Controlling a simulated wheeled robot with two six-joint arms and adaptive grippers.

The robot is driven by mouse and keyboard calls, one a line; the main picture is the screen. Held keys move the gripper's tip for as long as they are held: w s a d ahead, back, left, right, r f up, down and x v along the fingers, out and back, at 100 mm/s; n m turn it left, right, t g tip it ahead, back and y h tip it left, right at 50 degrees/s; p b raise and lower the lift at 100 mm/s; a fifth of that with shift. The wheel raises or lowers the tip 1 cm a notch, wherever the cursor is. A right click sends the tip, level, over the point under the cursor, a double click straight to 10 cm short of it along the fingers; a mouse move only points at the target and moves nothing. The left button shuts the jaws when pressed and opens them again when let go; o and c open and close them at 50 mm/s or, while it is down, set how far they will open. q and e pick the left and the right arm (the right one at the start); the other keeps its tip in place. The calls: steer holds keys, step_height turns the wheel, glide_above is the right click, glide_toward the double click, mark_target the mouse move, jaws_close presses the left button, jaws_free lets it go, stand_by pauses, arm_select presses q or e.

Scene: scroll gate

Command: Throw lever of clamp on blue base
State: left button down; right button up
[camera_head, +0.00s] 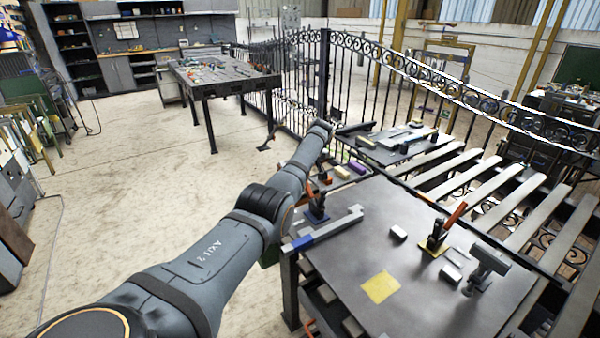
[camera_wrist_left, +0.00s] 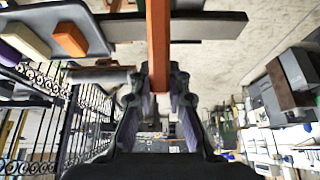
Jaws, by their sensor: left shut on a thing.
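A toggle clamp on a blue base (camera_head: 316,217) stands at the near left part of the grey table, with its orange lever (camera_head: 309,190) raised. My left arm reaches over beside it, and the left gripper is mostly hidden by the arm in the head view. In the left wrist view the left gripper (camera_wrist_left: 158,92) is shut on the orange lever (camera_wrist_left: 158,42), which runs up between its fingers. A second clamp on a yellow base (camera_head: 434,250) stands farther right with a red-orange lever (camera_head: 455,215) tilted up. My right gripper is not seen.
A grey bar with a blue end (camera_head: 325,228) lies along the table's left edge. A yellow square (camera_head: 380,287), small grey blocks (camera_head: 398,233) and a dark hammer-like tool (camera_head: 487,264) are on the table (camera_head: 350,265). A black scrolled gate (camera_head: 430,85) stands behind.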

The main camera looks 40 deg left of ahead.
mark_target(309, 188)
arm_select(q)
steer(key=shift+f, duration=0.1)
steer(key=c, duration=1.3)
jaws_free()
steer(key=v, duration=1.2)
